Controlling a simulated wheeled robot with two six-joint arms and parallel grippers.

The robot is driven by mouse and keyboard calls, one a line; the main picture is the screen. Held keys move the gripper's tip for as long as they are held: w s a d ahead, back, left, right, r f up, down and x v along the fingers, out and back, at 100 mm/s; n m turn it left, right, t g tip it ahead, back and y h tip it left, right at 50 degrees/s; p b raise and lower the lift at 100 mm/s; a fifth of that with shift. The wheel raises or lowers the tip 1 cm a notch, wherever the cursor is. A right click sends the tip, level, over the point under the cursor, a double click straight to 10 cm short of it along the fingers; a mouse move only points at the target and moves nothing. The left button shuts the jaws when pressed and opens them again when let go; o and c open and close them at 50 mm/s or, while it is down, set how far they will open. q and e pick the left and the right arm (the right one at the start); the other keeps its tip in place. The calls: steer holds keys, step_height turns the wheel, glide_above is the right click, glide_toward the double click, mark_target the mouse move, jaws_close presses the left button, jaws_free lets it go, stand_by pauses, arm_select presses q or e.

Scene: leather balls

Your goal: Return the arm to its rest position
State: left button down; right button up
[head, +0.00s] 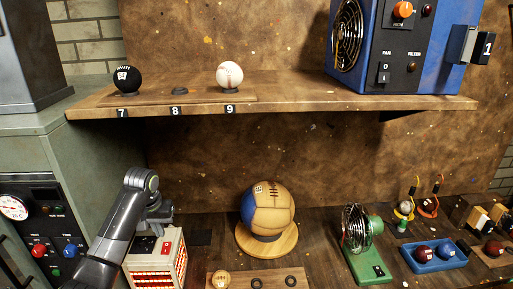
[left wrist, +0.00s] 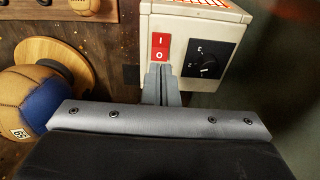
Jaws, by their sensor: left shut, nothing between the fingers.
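My left arm comes in from the left in the head view, bent over a white heater box (head: 156,262) with a glowing orange grille. My left gripper (head: 160,219) hangs just behind the top of that box, and its fingertips are hard to make out there. In the left wrist view the two grey fingers of my left gripper (left wrist: 161,80) are together and empty. They point at the heater's panel (left wrist: 197,50), close to its red switch (left wrist: 160,47) and beside its black knob (left wrist: 209,65). I cannot tell whether they touch it. My right gripper is not in view.
A tan and blue leather ball (head: 271,210) sits on a round wooden stand (head: 284,246) right of my arm. A green fan (head: 362,245) and a blue tray (head: 434,258) with balls stand further right. A shelf (head: 290,98) hangs above. A green cabinet (head: 62,150) stands at left.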

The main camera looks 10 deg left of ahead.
arm_select(q)
steer(key=s+d+f+m, duration=0.1)
steer(key=s+d+f, duration=0.1)
steer(key=s+f, duration=0.6)
steer(key=s+d+f+m, duration=0.1)
steer(key=s+d+f, duration=0.3)
steer(key=s, duration=0.6)
steer(key=s+d+r+t+y, duration=0.1)
steer(key=s+d+r+t, duration=0.1)
steer(key=s, duration=1.8)
step_height(320, 180, down, 34)
steer(key=a+g+b, duration=0.1)
steer(key=a+b, duration=0.1)
steer(key=b, duration=0.6)
steer(key=s+f+b, duration=0.3)
steer(key=s+f, duration=0.4)
steer(key=f, duration=0.3)
steer(key=s+d+f+g+b, duration=0.1)
steer(key=s+f+b, duration=0.2)
steer(key=s+f, duration=0.5)
step_height(320, 180, down, 3)
steer(key=shift+s+d+f+g, duration=0.15)
steer(key=shift+s+d+g, duration=0.05)
steer(key=shift+g, duration=0.1)
